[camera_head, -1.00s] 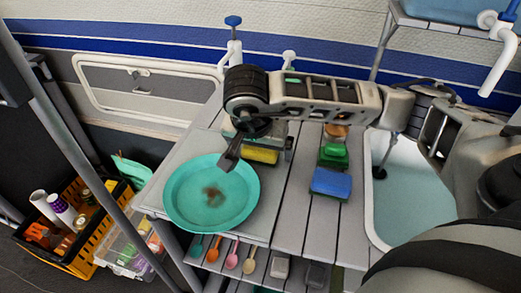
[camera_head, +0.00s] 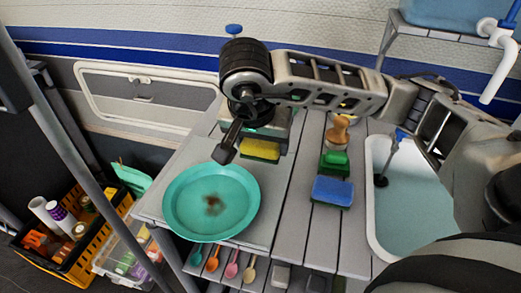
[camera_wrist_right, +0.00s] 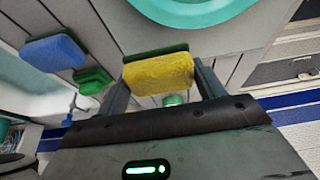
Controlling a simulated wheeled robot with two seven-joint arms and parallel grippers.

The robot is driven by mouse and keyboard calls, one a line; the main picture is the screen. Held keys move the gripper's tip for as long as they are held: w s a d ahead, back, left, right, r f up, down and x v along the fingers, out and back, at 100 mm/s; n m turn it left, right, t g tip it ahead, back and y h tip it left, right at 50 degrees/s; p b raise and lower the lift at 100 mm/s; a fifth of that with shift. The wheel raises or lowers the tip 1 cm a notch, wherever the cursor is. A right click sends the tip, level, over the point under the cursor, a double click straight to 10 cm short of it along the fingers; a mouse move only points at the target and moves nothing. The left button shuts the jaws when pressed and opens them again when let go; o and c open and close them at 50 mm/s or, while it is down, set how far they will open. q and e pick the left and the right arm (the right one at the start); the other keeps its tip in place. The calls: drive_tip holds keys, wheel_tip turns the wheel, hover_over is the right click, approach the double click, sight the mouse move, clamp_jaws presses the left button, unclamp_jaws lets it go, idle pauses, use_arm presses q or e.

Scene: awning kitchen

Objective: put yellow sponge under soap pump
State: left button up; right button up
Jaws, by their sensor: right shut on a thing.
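The yellow sponge (camera_head: 262,150), with a dark green backing, is in my right gripper (camera_head: 252,153), behind the plate. The right wrist view shows the sponge (camera_wrist_right: 158,74) between both fingers. I cannot tell whether it touches the table. A blue-topped fixture (camera_head: 233,29), which may be the soap pump, rises behind my right arm. Its lower part is hidden by the arm. My left gripper is not in view.
A turquoise plate (camera_head: 190,220) with a brown stain lies on the slatted table in front of the sponge. A blue sponge (camera_head: 332,190), a green sponge (camera_head: 335,160) and a wooden-handled brush (camera_head: 338,130) stand right, beside the white sink (camera_head: 425,230).

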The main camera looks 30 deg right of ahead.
sight(264, 146)
drive_tip(key=p+v, duration=0.1)
drive_tip(key=v, duration=0.1)
drive_tip(key=s+p+v, duration=0.1)
drive_tip(key=v, duration=0.2)
drive_tip(key=shift+s+a+r, duration=0.1)
drive_tip(key=shift+s+a, duration=0.05)
drive_tip(key=shift+s, duration=0.05)
drive_tip(key=s+a+r, duration=0.3)
drive_tip(key=s+a, duration=0.1)
drive_tip(key=s, duration=0.4)
drive_tip(key=shift+a+p, duration=0.35)
drive_tip(key=shift+p, duration=0.05)
drive_tip(key=w+f+n+y, duration=0.1)
drive_tip(key=w+f+n, duration=0.1)
drive_tip(key=n, duration=0.1)
drive_tip(key=w+f+n+t+y, duration=0.1)
drive_tip(key=w+f+n, duration=0.1)
drive_tip(key=w+f, duration=0.1)
drive_tip(key=w+f+n+y, duration=0.1)
drive_tip(key=w+f+n, duration=0.2)
drive_tip(key=shift+w+d+n+t, duration=0.15)
drive_tip(key=shift+w+n+t, duration=0.1)
drive_tip(key=shift+n+t, duration=0.05)
drive_tip(key=shift+w+d+f+n, duration=0.15)
drive_tip(key=shift+w+f+n, duration=0.25)
drive_tip(key=shift+n, duration=0.2)
drive_tip(key=shift+r, duration=0.1)
